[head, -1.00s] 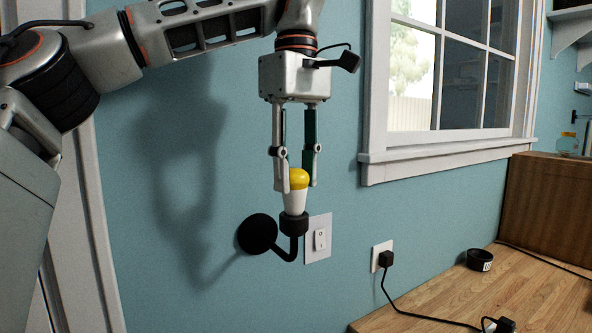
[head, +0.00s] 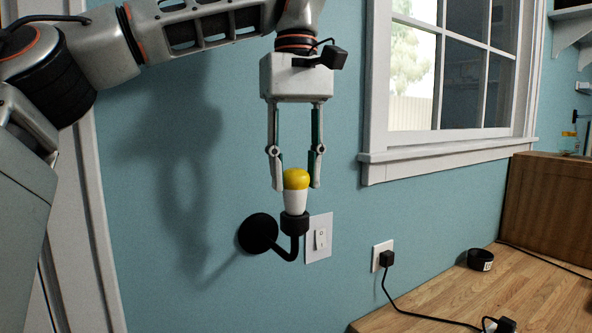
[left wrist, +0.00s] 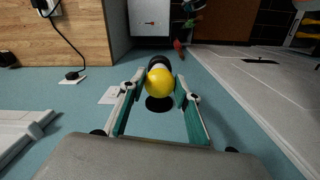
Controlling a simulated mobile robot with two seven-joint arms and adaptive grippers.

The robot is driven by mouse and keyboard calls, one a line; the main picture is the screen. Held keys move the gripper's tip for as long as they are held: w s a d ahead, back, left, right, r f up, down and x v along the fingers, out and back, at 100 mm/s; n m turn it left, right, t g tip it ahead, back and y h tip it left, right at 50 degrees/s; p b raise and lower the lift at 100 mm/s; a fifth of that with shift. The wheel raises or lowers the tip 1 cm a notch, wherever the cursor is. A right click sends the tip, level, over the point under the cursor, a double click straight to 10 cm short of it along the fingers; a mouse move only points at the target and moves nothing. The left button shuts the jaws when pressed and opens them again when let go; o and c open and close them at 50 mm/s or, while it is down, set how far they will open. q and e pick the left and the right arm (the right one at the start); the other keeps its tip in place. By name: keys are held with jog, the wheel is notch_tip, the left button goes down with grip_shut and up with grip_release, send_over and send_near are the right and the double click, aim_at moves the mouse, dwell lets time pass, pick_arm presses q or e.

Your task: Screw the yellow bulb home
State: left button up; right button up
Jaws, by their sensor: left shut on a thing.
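The yellow bulb (head: 296,180), with a yellow dome and white lower body, stands upright in the black socket (head: 295,223) of a wall lamp. The socket sits on a curved arm from a round black wall plate (head: 258,233). The bulb's base is hidden inside the socket, so its depth cannot be told. My left gripper (head: 297,184) points straight down, with a finger on each side of the bulb, shut on it. In the left wrist view the yellow dome (left wrist: 159,83) lies between the fingertips. My right gripper is not in view.
A white switch plate (head: 319,238) is on the wall just right of the lamp. Farther right are an outlet with a black plug (head: 386,259) and cord, a wooden counter (head: 455,300) and a black roll (head: 480,259). A window sill (head: 440,155) juts out at upper right.

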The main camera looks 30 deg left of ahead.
pick_arm(q)
jog(key=shift+r+m, duration=0.2)
jog(key=shift+m, duration=0.4)
jog(key=m, duration=0.3)
jog(key=shift+a, duration=0.1)
jog(key=o, duration=1.3)
jog(key=shift+f, duration=0.15)
jog(key=shift+c, duration=0.3)
jog(key=c, duration=0.3)
jog(key=shift+f, duration=0.1)
jog(key=shift+o, duration=0.6)
